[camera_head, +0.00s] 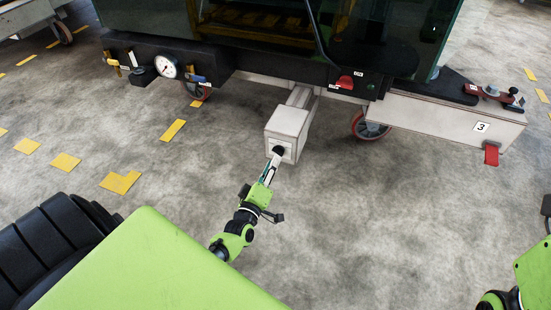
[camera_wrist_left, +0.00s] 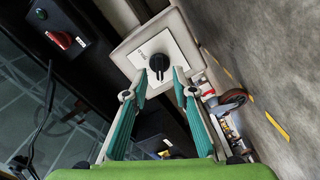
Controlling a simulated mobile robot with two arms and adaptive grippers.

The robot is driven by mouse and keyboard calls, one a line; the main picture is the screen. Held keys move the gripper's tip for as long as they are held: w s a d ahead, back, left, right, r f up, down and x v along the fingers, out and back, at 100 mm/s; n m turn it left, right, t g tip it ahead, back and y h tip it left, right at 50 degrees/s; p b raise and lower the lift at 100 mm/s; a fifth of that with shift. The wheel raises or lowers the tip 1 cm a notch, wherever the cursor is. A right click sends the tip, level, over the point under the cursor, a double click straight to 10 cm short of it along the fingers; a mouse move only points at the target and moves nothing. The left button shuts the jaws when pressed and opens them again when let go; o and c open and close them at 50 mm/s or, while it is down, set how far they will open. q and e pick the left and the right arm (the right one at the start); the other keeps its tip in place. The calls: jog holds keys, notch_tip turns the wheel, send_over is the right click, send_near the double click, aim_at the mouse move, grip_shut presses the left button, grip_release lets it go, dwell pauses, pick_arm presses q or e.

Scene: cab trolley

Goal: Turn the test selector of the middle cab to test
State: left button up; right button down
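The test selector is a black rotary knob (camera_wrist_left: 158,64) on a white plate, on the end face of a pale box (camera_head: 288,122) under the cab. In the head view the knob (camera_head: 279,150) is partly covered by my left gripper (camera_head: 273,163). In the left wrist view my left gripper (camera_wrist_left: 161,76) is open, its two teal fingers spread either side of the knob's front. I cannot tell whether they touch it. Small lettering beside the knob is not legible. My right gripper is out of view; only green and black parts of my right arm show at the lower right.
A red switch (camera_head: 345,82) sits on the black panel above right. A round gauge (camera_head: 167,66) is at the left. A grey beam marked 3 (camera_head: 450,118) with a red tag (camera_head: 491,153) extends right. A caster wheel (camera_head: 370,125) stands nearby. The floor in front is clear.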

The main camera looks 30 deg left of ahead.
pick_arm(q)
jog(key=v, duration=0.8)
